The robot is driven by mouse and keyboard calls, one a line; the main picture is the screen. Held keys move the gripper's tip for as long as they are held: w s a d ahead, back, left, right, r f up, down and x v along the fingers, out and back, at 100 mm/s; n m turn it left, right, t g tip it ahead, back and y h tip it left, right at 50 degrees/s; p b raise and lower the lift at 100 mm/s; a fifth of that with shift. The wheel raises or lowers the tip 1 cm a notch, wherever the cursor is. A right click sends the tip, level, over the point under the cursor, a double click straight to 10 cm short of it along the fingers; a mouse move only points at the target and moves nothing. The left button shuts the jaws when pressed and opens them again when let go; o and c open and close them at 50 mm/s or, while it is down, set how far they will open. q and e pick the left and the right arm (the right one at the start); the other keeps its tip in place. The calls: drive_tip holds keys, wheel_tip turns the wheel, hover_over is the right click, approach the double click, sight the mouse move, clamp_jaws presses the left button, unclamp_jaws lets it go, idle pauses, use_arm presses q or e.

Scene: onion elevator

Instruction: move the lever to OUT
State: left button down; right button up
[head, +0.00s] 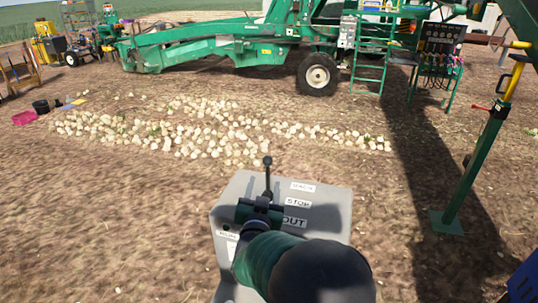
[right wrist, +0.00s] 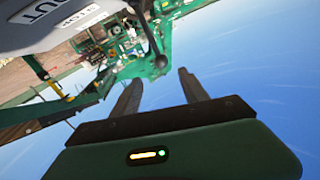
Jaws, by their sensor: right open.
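A grey control box (head: 335,206) stands in the middle front of the head view, with white labels that read STOP and OUT. A thin black lever (head: 267,178) with a ball knob rises upright from its top. My right gripper (head: 261,203) is over the box at the lever, and my arm hides part of the box. In the right wrist view the gripper (right wrist: 160,78) is open and empty, its two fingers apart. The lever's knob (right wrist: 160,61) shows just beyond the fingertips, roughly between them. Whether they touch cannot be told. My left gripper is out of view.
Pale onions (head: 225,130) lie spread on the bare soil behind the box. A large green machine (head: 200,45) with a wheel stands further back. A green post (head: 475,165) with a foot plate stands at the right. The ground left of the box is clear.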

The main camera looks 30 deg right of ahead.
drive_tip(key=p, duration=0.5)
hover_over(268, 178)
drive_tip(key=x, duration=0.3)
drive_tip(key=shift+w+d, duration=0.35)
drive_tip(key=shift+w, duration=0.05)
drive_tip(key=shift+a, duration=0.1)
drive_tip(key=shift+a, duration=0.15)
drive_tip(key=c, duration=0.4)
clamp_jaws()
